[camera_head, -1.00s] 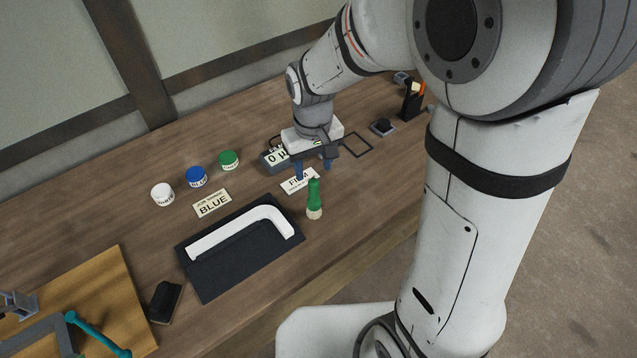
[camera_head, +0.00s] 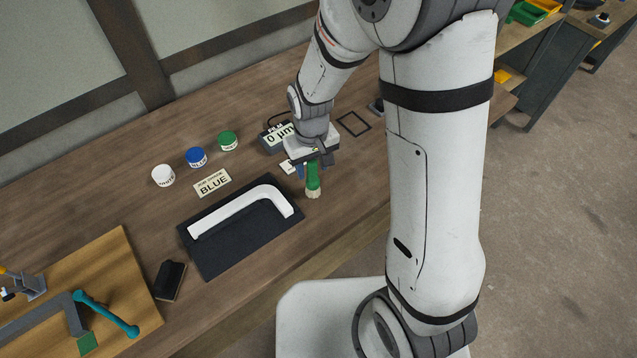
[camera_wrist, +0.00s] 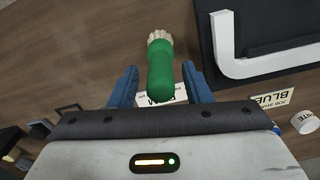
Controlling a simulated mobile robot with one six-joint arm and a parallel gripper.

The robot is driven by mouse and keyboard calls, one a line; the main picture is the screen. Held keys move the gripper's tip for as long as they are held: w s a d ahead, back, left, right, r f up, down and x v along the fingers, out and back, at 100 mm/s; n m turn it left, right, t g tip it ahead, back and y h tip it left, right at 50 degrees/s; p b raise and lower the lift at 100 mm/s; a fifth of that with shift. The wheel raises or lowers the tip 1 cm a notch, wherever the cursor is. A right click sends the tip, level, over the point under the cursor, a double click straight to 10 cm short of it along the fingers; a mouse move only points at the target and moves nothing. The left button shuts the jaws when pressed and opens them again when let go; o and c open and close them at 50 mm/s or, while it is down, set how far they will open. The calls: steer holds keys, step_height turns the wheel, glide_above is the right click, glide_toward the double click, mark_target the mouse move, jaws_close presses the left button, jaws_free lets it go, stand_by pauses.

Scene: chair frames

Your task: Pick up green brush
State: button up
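The green brush (camera_head: 313,180) has a green handle and a pale bristle end that points toward the table's front edge. It also shows in the wrist view (camera_wrist: 160,72), with its bristles toward the top. My gripper (camera_head: 309,168) is at the handle end of the brush. In the wrist view my gripper (camera_wrist: 160,88) has its two blue fingers apart, one on each side of the handle, with gaps between. The handle's end is close to the gripper body. I cannot tell the exact height of the fingers above the table.
A black tray (camera_head: 213,262) with a white bent piece (camera_head: 240,207) lies left of the brush. White (camera_head: 163,176), blue (camera_head: 196,157) and green (camera_head: 228,141) jars stand behind it, near the BLUE card (camera_head: 212,183). A display box (camera_head: 275,139) stands behind my gripper. A black block (camera_head: 171,281) lies front left.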

jaws_close()
steer(key=shift+r, duration=0.1)
step_height(320, 180, up, 10)
steer(key=shift+f+b, duration=0.1)
steer(key=shift+b, duration=0.5)
